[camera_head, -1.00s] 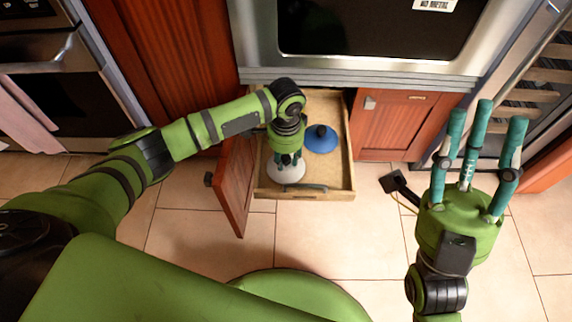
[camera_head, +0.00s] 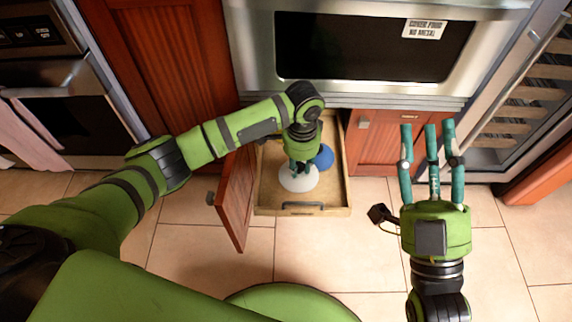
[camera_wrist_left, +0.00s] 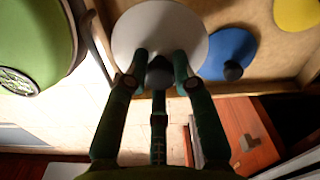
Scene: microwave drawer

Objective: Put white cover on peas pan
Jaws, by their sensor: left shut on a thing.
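The white cover (camera_head: 298,182) is a round, shallow disc over the front part of the open drawer. My left gripper (camera_head: 299,167) reaches down from above and is shut on its dark knob. In the left wrist view, the fingers (camera_wrist_left: 160,66) close around the knob, and the white cover (camera_wrist_left: 137,28) overlaps the edge of the blue cover (camera_wrist_left: 232,48). I cannot tell how far it is off the drawer floor. My right gripper (camera_head: 428,130) is empty, its three fingers spread and pointing up, right of the drawer. I cannot make out the peas pan in any view.
The wooden drawer (camera_head: 262,200) is pulled out under the microwave (camera_head: 370,45). The blue cover (camera_head: 325,157) lies in it, partly behind my left gripper. A yellow cover (camera_wrist_left: 298,12) shows in the left wrist view. An open cabinet door (camera_head: 233,198) stands left of the drawer.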

